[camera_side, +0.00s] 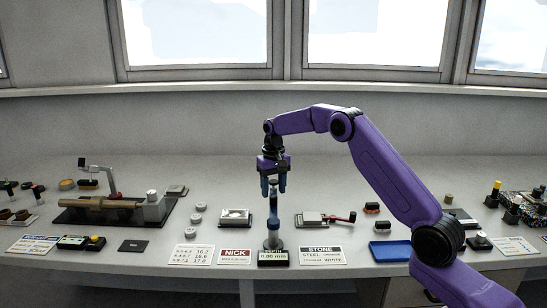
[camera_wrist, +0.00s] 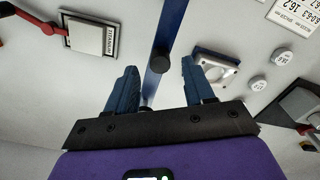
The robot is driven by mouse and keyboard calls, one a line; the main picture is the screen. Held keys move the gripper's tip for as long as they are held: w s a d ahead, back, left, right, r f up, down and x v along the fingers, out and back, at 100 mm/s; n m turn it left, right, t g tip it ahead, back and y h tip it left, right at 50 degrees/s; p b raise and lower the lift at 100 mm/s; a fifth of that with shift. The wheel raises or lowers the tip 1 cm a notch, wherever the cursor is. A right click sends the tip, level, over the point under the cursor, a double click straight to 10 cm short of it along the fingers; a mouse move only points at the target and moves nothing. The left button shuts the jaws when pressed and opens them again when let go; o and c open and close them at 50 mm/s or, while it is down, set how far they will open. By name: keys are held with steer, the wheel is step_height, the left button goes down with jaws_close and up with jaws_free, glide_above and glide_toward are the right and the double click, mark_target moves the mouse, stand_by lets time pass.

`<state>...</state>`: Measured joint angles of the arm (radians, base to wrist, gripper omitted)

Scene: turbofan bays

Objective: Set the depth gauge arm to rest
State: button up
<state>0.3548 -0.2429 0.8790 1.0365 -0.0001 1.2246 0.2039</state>
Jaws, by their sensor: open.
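The depth gauge (camera_side: 273,238) stands at the middle of the bench, with a blue upright part on a dark base. Its display (camera_side: 272,256) at the front seems to read 0.00 mm. In the wrist view a blue bar with a dark round knob (camera_wrist: 161,60), apparently the gauge's arm, runs up the picture between my fingers. My gripper (camera_side: 273,187) points down directly above the gauge. Its blue fingers (camera_wrist: 160,87) are apart, with the bar showing in the gap. I cannot tell whether they touch it. The fingers partly hide the gauge's top.
A block with a light plate (camera_side: 236,216) stands left of the gauge. A plate with a red-handled lever (camera_side: 312,218) is to its right. NICK (camera_side: 235,256) and STONE (camera_side: 322,255) cards lie in front. A blue tray (camera_side: 390,251) lies farther right. Bare bench lies behind.

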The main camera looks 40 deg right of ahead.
step_height(320, 180, up, 14)
steer(key=shift+r, duration=0.25)
stand_by(0.3)
stand_by(0.4)
steer(key=s+a+n, duration=0.8)
steer(key=s+a, duration=0.9)
steer(key=a, duration=0.3)
steer(key=s+d+f+n, duration=0.1)
steer(key=s+f+n, duration=0.1)
steer(key=s, duration=0.7)
steer(key=s+d+f+n, duration=0.2)
steer(key=s+f+n, duration=0.1)
steer(key=s, duration=0.7)
steer(key=s+d+f+n, duration=0.1)
steer(key=s+f+n, duration=0.2)
steer(key=s, duration=0.7)
steer(key=shift+s+d+f, duration=0.15)
steer(key=shift+d+f, duration=0.05)
steer(key=shift+f, duration=0.55)
